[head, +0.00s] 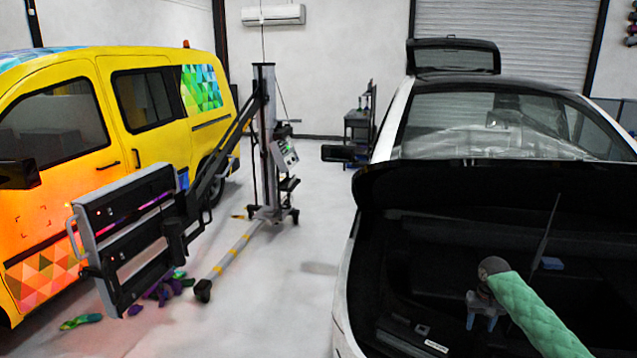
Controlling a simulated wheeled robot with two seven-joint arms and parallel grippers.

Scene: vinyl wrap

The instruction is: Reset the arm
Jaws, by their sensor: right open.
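My right arm (540,316), in a green quilted sleeve, comes in from the lower right of the head view. It reaches over the open dark compartment at the near end of the white car (345,270). My right gripper (482,322) is at the end of this arm, past a grey rounded joint. Its blue-grey fingers point down, apart, and I see nothing between them. Whether they touch the dark surface below is hard to tell. My left arm and gripper are not in view.
A yellow van (150,118) stands at the left. A wheeled lift stand (264,150) with a dark panel (130,232) stands between the vehicles. Green and purple items (160,290) lie on the floor. The grey floor (285,290) beside the white car is clear. A thin dark rod (546,230) rises near my right gripper.

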